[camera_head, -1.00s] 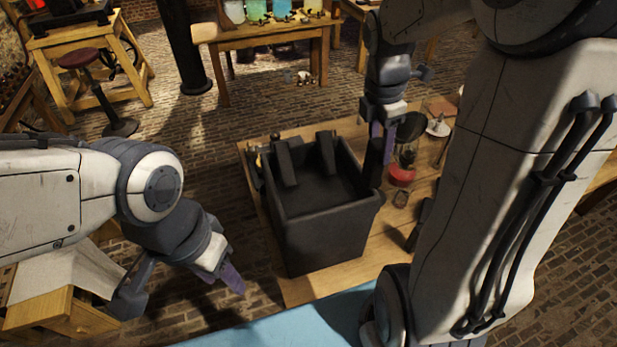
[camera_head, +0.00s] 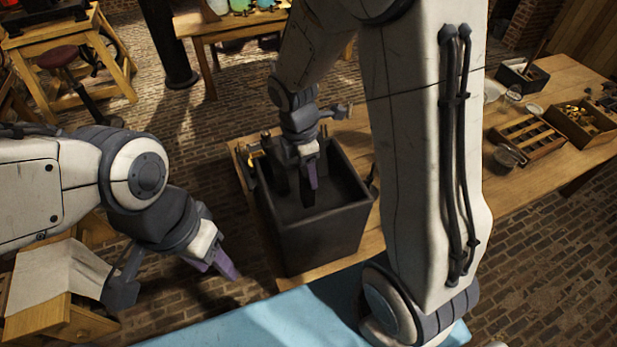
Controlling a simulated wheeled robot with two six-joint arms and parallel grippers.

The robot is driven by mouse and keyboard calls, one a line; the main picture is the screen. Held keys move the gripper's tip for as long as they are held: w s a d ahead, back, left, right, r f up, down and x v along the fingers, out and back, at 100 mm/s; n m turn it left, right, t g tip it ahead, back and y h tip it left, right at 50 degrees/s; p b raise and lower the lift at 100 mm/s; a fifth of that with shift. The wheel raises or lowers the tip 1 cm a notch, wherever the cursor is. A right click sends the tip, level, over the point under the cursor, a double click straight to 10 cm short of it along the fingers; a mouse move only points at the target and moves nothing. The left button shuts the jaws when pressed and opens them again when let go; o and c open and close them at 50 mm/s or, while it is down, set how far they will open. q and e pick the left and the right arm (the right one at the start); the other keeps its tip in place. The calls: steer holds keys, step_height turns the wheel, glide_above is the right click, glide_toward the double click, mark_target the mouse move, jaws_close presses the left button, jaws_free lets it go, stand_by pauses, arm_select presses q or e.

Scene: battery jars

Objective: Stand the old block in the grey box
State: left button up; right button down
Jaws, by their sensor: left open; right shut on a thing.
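The dark grey box (camera_head: 312,240) stands open-topped on the wooden table. My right gripper (camera_head: 311,170) is inside the box's opening, shut on a dark block (camera_head: 307,193) that hangs upright from its purple fingers. I take this to be the old block; whether its lower end touches the floor of the box I cannot tell. Another dark block (camera_head: 279,180) leans at the left wall of the box, partly behind the gripper. My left gripper (camera_head: 222,266) is open and empty, left of the box and away from it.
My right arm hides much of the table to the right of the box. A wooden tray (camera_head: 526,138) and a crate of small parts (camera_head: 582,122) lie farther right. A light blue surface (camera_head: 240,325) is in front.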

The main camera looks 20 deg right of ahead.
step_height(320, 180, down, 3)
steer(key=shift+f+p, duration=0.15)
steer(key=shift+p, duration=0.25)
steer(key=shift+f, duration=0.15)
steer(key=shift+f, duration=0.2)
steer(key=shift+c, duration=1.6)
jaws_free()
steer(key=shift+r, duration=0.15)
